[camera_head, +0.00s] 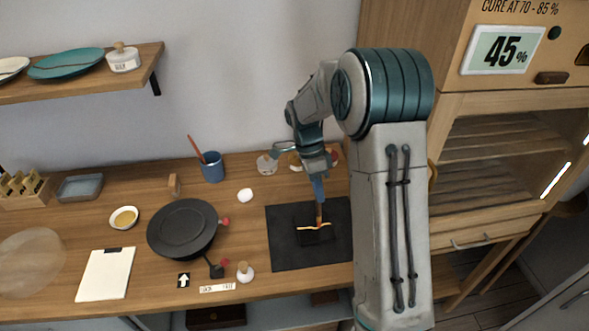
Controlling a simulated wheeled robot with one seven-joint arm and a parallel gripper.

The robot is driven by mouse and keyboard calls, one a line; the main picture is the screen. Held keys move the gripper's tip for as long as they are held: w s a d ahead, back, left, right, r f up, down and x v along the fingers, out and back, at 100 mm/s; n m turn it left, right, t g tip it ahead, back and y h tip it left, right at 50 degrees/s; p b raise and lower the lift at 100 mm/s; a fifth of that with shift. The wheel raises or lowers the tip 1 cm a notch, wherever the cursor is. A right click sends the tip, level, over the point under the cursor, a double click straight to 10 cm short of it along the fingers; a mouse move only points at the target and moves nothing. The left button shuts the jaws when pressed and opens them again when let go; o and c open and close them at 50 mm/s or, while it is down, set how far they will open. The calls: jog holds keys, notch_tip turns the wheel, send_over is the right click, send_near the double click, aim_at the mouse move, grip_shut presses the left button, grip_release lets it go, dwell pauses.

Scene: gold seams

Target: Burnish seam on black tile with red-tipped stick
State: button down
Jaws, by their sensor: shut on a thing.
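The black tile (312,237) lies on a dark mat, and its edges are hard to tell from the mat. A bright gold seam (313,228) runs across the tile from left to right. My gripper (318,190) points down above the tile, shut on a slim stick (319,212). The stick is near upright, with a brownish-orange lower part. Its lower end is at or just above the seam; I cannot tell if it touches. The tip's colour is too small to make out surely.
The dark mat (285,252) has bare room at left. A round black turntable (182,230), a white-based knob (245,272), a blue cup (212,168) with a red stick and a small white lump (245,195) stand left. A cabinet (480,170) reading 45% stands right.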

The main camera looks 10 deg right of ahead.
jog(key=shift+w+d, duration=0.5)
jog(key=shift+d, duration=2.15)
notch_tip(320, 180, up, 8)
jog(key=p, duration=0.4)
jog(key=shift+f, duration=0.15)
